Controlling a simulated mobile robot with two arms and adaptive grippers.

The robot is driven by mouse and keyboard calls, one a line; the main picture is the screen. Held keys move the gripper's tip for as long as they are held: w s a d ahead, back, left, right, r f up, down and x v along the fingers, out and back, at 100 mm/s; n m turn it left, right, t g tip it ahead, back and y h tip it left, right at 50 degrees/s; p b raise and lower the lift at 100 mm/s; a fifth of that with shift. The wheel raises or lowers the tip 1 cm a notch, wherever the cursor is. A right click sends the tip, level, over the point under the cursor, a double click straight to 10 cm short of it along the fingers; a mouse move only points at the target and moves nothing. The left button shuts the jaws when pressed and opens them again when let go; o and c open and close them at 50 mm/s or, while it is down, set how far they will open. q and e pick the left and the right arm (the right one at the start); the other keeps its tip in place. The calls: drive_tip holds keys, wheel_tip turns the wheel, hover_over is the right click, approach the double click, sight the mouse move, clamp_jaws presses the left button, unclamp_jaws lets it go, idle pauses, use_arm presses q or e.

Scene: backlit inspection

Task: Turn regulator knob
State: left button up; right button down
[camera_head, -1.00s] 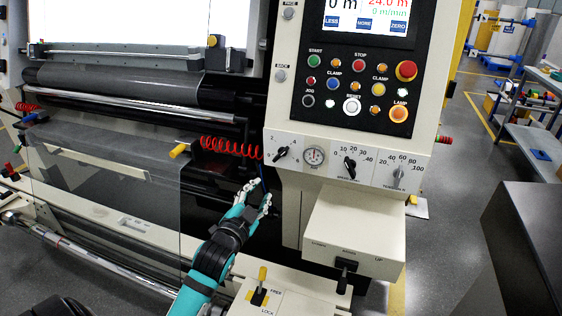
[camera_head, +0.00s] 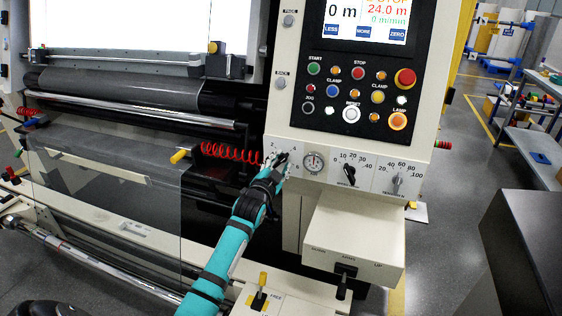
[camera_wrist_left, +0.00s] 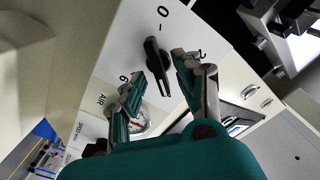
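The regulator knob (camera_wrist_left: 154,58) is a black pointer knob on a white numbered plate (camera_wrist_left: 207,30), seen in the left wrist view. My left gripper (camera_wrist_left: 159,72) is open, with one finger on each side of the knob and visible gaps to it. In the head view my left gripper (camera_head: 281,163) is at the leftmost dial of the lower panel and mostly hides the knob. A round pressure gauge (camera_head: 314,161) sits just right of it; in the wrist view it is partly hidden behind a finger. My right gripper does not show.
Two more knobs, a black one (camera_head: 349,174) and a grey tension knob (camera_head: 397,184), sit to the right on the same panel. Buttons and a screen (camera_head: 366,22) are above. A box with a lever (camera_head: 353,235) juts out below. A red coiled hose (camera_head: 230,152) hangs to the left.

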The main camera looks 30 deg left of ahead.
use_arm(q)
drive_tip(key=shift+w+a, duration=0.15)
drive_tip(key=shift+w, duration=0.35)
clamp_jaws()
drive_tip(key=shift+n, duration=0.3)
